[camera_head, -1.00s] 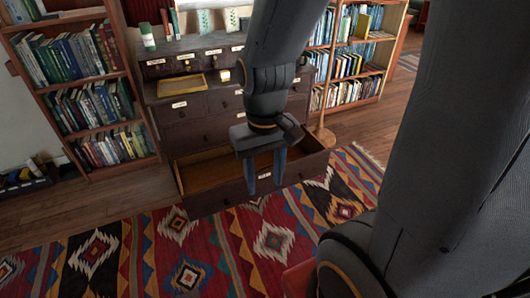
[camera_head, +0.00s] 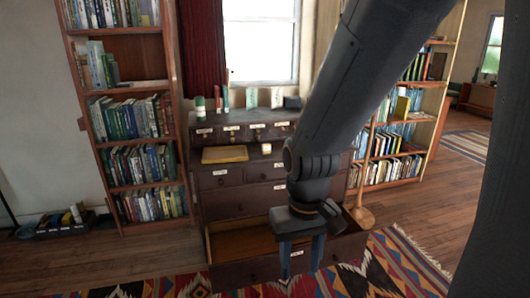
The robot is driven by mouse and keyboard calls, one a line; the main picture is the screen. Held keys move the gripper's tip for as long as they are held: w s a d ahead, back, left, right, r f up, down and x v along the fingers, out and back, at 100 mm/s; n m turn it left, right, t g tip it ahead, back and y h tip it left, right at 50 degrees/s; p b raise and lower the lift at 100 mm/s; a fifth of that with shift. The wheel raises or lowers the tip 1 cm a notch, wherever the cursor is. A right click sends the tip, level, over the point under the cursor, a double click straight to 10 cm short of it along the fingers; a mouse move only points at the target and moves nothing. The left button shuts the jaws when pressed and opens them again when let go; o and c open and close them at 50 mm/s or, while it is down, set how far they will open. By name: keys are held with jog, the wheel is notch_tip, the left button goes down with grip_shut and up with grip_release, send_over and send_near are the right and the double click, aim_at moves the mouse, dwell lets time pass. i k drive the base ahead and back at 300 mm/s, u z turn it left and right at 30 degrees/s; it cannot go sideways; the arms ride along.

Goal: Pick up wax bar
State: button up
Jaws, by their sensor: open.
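My gripper (camera_head: 301,262) points down with its two blue-grey fingers apart and nothing between them. It appears in front of the open bottom drawer (camera_head: 240,242) of the dark wooden cabinet (camera_head: 240,202). A small pale block (camera_head: 266,148) sits on the cabinet's lower ledge, left of my arm. It may be the wax bar, but it is too small to tell. A shallow yellow tray (camera_head: 225,154) lies to its left. My gripper is lower than both in the picture and apart from them. My arm hides part of the cabinet's right side.
A green and white cylinder (camera_head: 200,108), upright cards (camera_head: 251,97) and a dark box (camera_head: 292,102) stand on the cabinet top. Bookshelves flank it at left (camera_head: 130,115) and right (camera_head: 400,125). The open drawer juts out over a patterned rug (camera_head: 140,289).

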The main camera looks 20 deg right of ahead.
aim_at(266, 148)
jog(key=z, duration=0.95)
jog(key=i, duration=1.45)
jog(key=u, duration=1.45)
jog(key=i, duration=0.5)
jog(key=u, duration=0.05)
